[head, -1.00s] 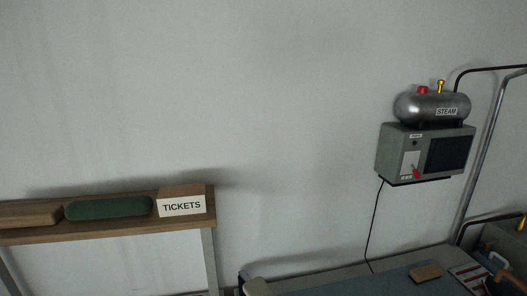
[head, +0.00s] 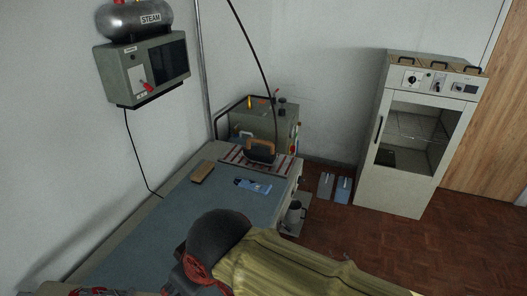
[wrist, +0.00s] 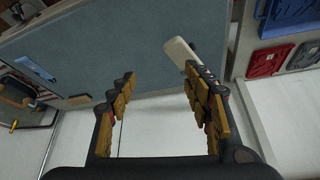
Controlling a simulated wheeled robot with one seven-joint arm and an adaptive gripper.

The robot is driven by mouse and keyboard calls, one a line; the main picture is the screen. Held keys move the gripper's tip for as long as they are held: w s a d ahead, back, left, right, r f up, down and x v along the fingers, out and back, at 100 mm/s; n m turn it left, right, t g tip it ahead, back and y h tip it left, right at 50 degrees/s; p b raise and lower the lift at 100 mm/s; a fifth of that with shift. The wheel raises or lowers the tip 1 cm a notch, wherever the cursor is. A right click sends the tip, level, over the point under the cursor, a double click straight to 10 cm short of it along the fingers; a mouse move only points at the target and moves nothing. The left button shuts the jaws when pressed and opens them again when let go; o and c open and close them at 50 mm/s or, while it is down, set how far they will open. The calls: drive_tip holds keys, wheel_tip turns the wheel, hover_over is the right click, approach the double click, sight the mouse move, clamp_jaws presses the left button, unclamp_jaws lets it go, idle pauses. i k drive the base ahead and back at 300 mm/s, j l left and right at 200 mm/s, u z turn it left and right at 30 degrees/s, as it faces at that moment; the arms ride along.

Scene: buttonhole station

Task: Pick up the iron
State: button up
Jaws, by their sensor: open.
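The iron (head: 259,152) is dark with a tan wooden handle. It stands on a red-and-white striped rest (head: 283,166) at the far end of the pressing table in the head view. In the wrist view the iron (wrist: 15,95) shows at the left edge, partly cut off. My gripper (wrist: 162,85) is open, with its yellow-padded fingers apart and nothing between them. It is above the table's edge, well to one side of the iron.
The blue-grey table top (head: 160,220) bears a tan block (head: 202,171) and a blue packet (head: 253,186). A grey machine (head: 268,122) stands behind the iron. A cable hangs close above the iron. A glass-fronted cabinet (head: 415,140) stands right. Blue (wrist: 290,15) and red (wrist: 268,62) trays are right of my gripper.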

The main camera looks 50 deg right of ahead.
sight(256, 154)
drive_tip(key=z, duration=1.65)
drive_tip(key=u, duration=2.1)
drive_tip(key=k+z, duration=0.1)
drive_tip(key=z, duration=2.95)
